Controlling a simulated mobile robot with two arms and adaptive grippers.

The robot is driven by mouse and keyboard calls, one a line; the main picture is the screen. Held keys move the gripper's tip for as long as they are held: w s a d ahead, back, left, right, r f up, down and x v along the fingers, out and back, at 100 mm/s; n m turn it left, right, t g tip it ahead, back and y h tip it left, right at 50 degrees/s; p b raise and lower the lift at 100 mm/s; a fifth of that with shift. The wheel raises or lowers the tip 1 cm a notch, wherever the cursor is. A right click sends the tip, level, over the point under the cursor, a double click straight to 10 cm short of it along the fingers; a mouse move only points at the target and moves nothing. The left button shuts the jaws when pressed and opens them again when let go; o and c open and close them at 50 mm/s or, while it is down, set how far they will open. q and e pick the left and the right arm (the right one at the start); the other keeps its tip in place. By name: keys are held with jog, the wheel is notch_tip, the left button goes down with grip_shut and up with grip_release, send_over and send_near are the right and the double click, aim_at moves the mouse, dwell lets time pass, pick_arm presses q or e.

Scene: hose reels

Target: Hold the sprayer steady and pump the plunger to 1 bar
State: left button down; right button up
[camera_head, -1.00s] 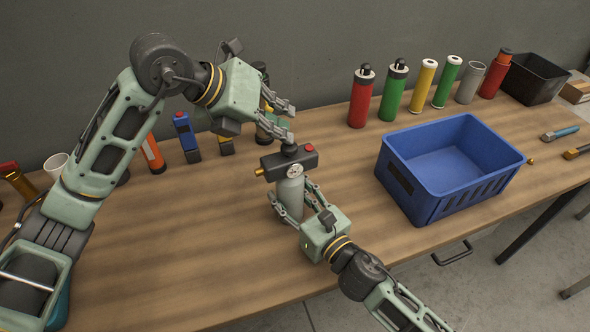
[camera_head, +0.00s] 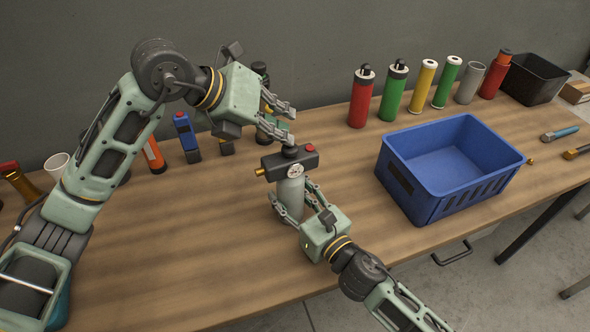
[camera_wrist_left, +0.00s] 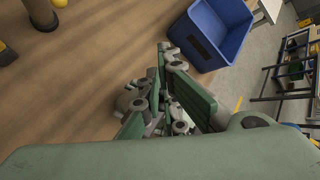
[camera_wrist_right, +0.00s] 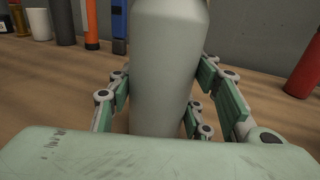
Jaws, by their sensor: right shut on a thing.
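The sprayer stands upright on the workbench, with a grey bottle (camera_head: 291,196) and a dark head (camera_head: 288,162) carrying a round white gauge (camera_head: 295,171), a red button and a brass nozzle. The gauge reading is too small to tell. The black plunger knob (camera_head: 289,150) is on top of the head. My right gripper (camera_head: 294,203) is shut around the bottle, which fills the middle of the right wrist view (camera_wrist_right: 167,65). My left gripper (camera_head: 290,122) is open just above the plunger knob, its fingers apart. The sprayer is hidden behind the fingers in the left wrist view.
A blue crate (camera_head: 432,205) stands right of the sprayer. Several coloured cylinders, including a red one (camera_head: 361,98), line the back, with a black bin (camera_head: 533,80) beyond. Small tools and bottles stand behind my left arm. The bench is clear around the sprayer's front left.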

pick_arm(q)
jog(key=shift+a+f, duration=0.1)
jog(key=shift+f, duration=0.7)
jog(key=shift+s+f, duration=0.15)
jog(key=shift+f, duration=0.55)
notch_tip(320, 180, up, 7)
jog(key=shift+d+f, duration=0.2)
dwell(0.5)
jog(key=shift+r, duration=0.1)
dwell(2.0)
